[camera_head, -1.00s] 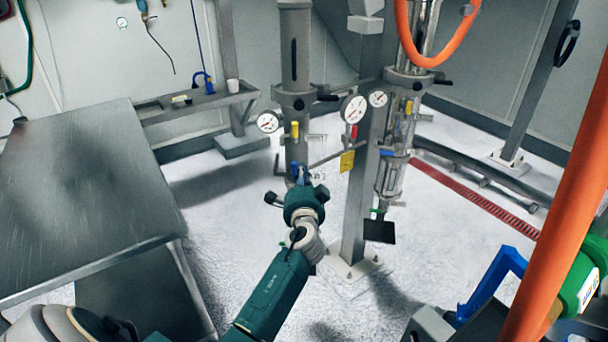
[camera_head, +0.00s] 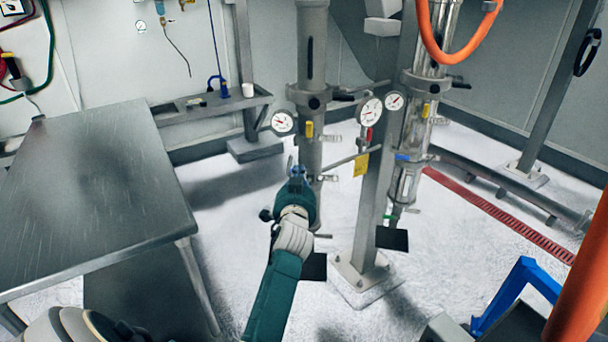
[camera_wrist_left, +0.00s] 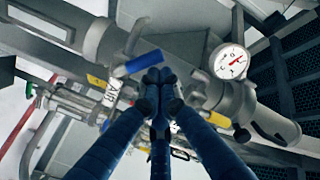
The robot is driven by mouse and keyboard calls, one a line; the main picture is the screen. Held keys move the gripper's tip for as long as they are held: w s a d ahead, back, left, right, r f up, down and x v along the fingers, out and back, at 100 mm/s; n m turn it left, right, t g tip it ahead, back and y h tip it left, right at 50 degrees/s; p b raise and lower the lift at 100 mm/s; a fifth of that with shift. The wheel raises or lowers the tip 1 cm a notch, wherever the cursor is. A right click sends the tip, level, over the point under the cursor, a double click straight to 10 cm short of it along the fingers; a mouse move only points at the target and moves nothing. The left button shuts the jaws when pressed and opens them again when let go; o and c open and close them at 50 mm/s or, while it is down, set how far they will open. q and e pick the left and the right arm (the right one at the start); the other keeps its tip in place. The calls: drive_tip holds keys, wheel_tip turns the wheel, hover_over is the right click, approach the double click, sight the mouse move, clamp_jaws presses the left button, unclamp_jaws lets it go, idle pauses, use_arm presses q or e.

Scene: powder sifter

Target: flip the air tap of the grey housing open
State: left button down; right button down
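The grey housing (camera_head: 311,70) is the upright cylinder at the back centre in the head view. In the wrist view, a short blue tap handle (camera_wrist_left: 137,62) sits on a pipe by a white tag marked AIR (camera_wrist_left: 112,94). My left gripper (camera_head: 296,168) is in front of the lower part of the housing and hides the handle in the head view. In the wrist view, the blue fingers of my left gripper (camera_wrist_left: 158,77) meet at the tips, just right of the handle's end. Whether they touch the handle I cannot tell. My right gripper is not in view.
Pressure gauges (camera_head: 370,110) and a yellow tag (camera_head: 361,164) are right of my left gripper, near a grey post (camera_head: 372,210). A clear sifter column (camera_head: 410,150) stands beyond. A steel table (camera_head: 90,200) is at left. An orange hose (camera_head: 460,55) hangs at upper right.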

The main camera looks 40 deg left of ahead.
use_arm(q)
drive_tip(key=n, duration=0.1)
drive_tip(key=a+f+n, duration=0.1)
drive_tip(key=n, duration=0.1)
drive_tip(key=s+n, duration=0.1)
drive_tip(key=shift+a+f+n, duration=0.3)
drive_tip(key=shift+a+n, duration=0.05)
drive_tip(key=shift+n, duration=0.05)
drive_tip(key=shift+r, duration=0.15)
